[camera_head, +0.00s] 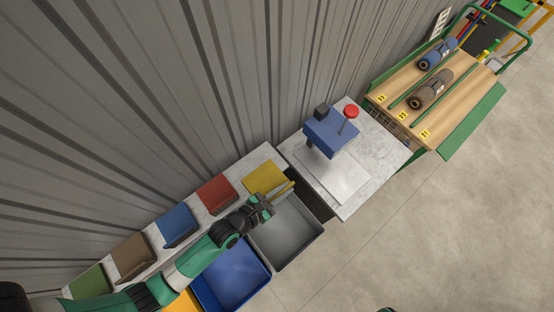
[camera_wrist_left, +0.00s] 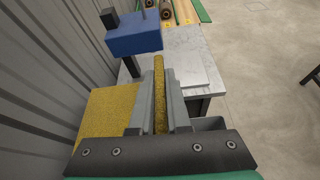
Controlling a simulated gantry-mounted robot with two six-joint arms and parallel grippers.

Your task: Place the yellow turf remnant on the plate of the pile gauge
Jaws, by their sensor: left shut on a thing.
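My left gripper (camera_head: 270,200) is shut on the yellow turf remnant (camera_head: 283,189). In the left wrist view the remnant (camera_wrist_left: 160,90) stands edge-on as a thin strip between the two grey fingers (camera_wrist_left: 160,112). The pile gauge (camera_head: 331,133) has a blue head and a red knob, with a pale flat plate (camera_head: 333,178) under and in front of it. The plate (camera_wrist_left: 194,85) is bare in what I see. The gripper and remnant are to the left of the plate, apart from it in the head view. My right gripper is not clearly visible.
A yellow turf square (camera_head: 262,178) lies on the white shelf, with red (camera_head: 215,194), blue (camera_head: 178,225), brown (camera_head: 133,257) and green ones further left. A grey bin (camera_head: 307,250) and a blue bin (camera_head: 250,285) stand in front. A cart (camera_head: 450,108) holds two rolls.

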